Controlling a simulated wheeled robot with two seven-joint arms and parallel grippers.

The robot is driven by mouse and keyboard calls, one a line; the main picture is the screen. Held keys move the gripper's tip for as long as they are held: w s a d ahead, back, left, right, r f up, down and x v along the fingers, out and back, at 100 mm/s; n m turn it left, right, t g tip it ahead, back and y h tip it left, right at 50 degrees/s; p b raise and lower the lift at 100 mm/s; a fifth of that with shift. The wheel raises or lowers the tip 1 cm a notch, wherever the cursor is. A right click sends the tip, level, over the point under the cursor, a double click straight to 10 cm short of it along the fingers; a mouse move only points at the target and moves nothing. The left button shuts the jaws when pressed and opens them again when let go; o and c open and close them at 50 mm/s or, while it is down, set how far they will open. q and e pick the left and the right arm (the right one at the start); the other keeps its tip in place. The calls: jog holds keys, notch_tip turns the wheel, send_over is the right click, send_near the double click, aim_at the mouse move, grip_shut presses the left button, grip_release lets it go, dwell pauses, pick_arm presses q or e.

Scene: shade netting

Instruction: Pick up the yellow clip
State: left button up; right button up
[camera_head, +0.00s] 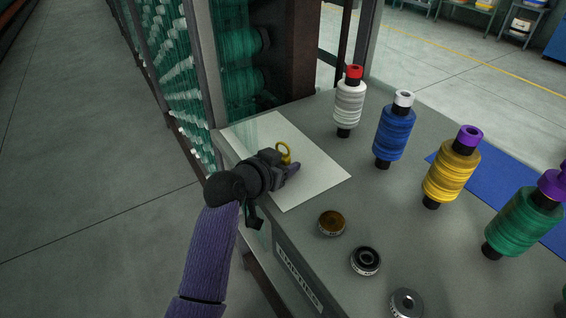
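The yellow clip (284,150) is a small ring-like piece over the white sheet (315,170) at the left of the grey table. My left gripper (290,164) reaches in over the sheet, with its fingers right at the clip. The gripper hides the clip's lower part. I cannot tell whether the fingers are closed on the clip or only beside it, nor whether the clip touches the sheet. My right gripper is not in view.
Thread spools stand along the table: white (348,105), blue (393,135), yellow (451,172) and green (522,222). Small round pieces, one brown (331,223) and one black (366,261), lie nearer. A blue sheet (490,182) lies behind the spools. A rack of green bobbins (170,75) stands at the left.

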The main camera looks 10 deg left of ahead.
pick_arm(q)
grip_shut()
